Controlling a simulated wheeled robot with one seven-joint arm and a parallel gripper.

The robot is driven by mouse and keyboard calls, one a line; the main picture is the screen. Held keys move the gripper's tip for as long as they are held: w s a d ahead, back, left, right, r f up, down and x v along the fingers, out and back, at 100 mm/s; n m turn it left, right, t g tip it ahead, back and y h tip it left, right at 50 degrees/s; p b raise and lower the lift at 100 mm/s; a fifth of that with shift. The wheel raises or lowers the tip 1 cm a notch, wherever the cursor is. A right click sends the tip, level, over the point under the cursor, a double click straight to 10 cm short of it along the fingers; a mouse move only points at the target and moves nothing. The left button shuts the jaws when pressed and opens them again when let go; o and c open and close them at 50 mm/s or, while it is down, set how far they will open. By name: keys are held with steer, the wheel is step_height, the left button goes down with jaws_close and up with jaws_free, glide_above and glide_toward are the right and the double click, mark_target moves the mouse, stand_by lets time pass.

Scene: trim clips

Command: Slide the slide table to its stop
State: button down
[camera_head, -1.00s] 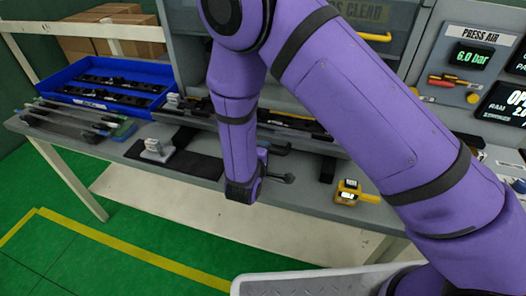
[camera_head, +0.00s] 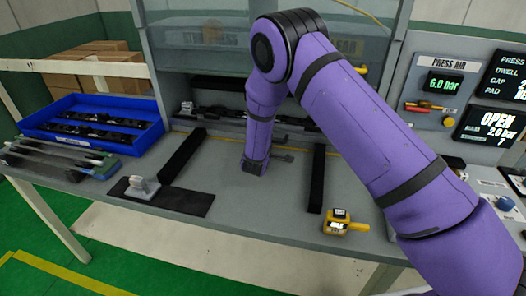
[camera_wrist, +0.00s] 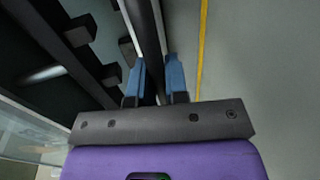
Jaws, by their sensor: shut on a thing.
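The slide table (camera_head: 215,113) is a dark, low structure with several fixtures, at the back inside the press. The arm partly covers it in the head view. In the wrist view, the two blue fingers of my gripper (camera_wrist: 161,78) are shut on a dark long bar (camera_wrist: 149,35) that appears to be the slide table's front bar. In the head view my wrist stands on the near side of the slide table, and the fingertips are hidden. Two black rails, left (camera_head: 182,155) and right (camera_head: 317,178), lie bare on the bench in front. I cannot see the stop.
A blue tray (camera_head: 150,138) of dark trim parts sits at left, with several long strips (camera_head: 45,160) before it. A grey clip block (camera_head: 142,187) rests on a black mat (camera_head: 190,202). A yellow device (camera_head: 345,222) lies front right.

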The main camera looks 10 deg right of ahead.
steer(key=x, duration=0.2)
steer(key=shift+w+d+r, duration=0.1)
steer(key=shift+w+r, duration=0.1)
steer(key=shift+w, duration=0.15)
steer(key=shift+w+r, duration=0.1)
steer(key=shift+d, duration=0.1)
steer(key=c, duration=1.2)
jaws_free()
steer(key=shift+w, duration=0.15)
steer(key=shift+o, duration=0.2)
steer(key=v, duration=1.1)
steer(key=shift+d, duration=0.1)
